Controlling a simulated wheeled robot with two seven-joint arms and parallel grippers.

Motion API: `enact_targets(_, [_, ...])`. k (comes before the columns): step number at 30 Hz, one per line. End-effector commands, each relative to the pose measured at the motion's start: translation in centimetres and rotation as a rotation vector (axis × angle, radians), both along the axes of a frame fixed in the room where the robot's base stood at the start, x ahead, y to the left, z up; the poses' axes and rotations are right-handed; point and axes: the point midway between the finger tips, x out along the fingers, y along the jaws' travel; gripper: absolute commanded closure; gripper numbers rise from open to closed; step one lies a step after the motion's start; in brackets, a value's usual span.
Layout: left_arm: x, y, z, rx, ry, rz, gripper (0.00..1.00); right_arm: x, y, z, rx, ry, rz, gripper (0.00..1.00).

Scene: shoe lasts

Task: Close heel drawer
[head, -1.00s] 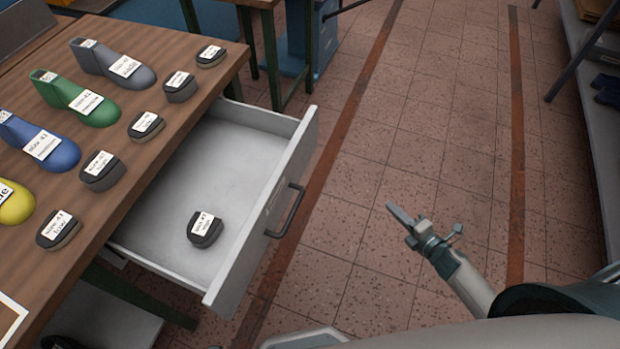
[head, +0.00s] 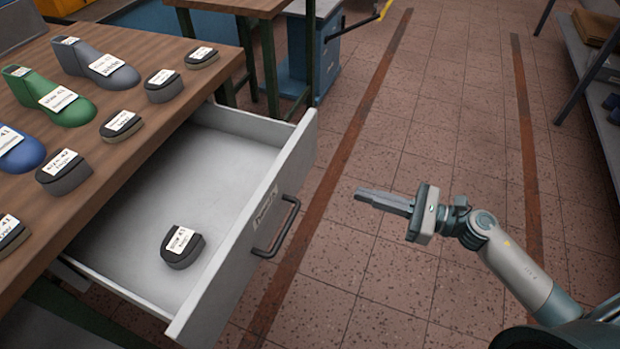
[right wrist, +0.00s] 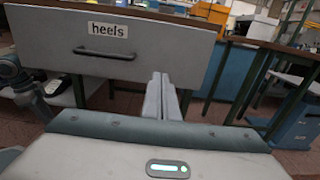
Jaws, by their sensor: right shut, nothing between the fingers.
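The heel drawer (head: 240,255) is pulled out from under the wooden table, with one dark labelled heel piece (head: 182,247) lying inside. Its black bar handle (head: 277,228) is on the front face. In the right wrist view the drawer front (right wrist: 150,58) carries a "heels" label (right wrist: 107,30) above the handle (right wrist: 104,53). My right gripper (head: 360,193) is shut and empty, to the right of the drawer front and apart from it in the head view. Its closed fingers (right wrist: 160,90) point toward the drawer front in the wrist view. My left gripper does not show in the head view.
The table (head: 140,40) bears a green last (head: 55,98), a grey last (head: 95,65), a blue last (head: 18,150) and several dark heel pieces. A blue cabinet (head: 315,60) stands at the back. The tiled floor (head: 440,110) right of the drawer is clear.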

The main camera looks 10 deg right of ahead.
Motion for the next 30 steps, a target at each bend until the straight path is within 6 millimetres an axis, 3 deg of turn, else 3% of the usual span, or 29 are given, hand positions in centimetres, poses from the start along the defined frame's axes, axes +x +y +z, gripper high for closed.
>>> enact_targets(11, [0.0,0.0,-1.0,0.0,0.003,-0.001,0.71,1.0,1.3,0.1,0.003,0.001,-0.001,1.0])
enact_targets(30, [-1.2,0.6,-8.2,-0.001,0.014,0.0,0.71,6.7,9.0,0.2,0.003,0.001,-0.002,1.0])
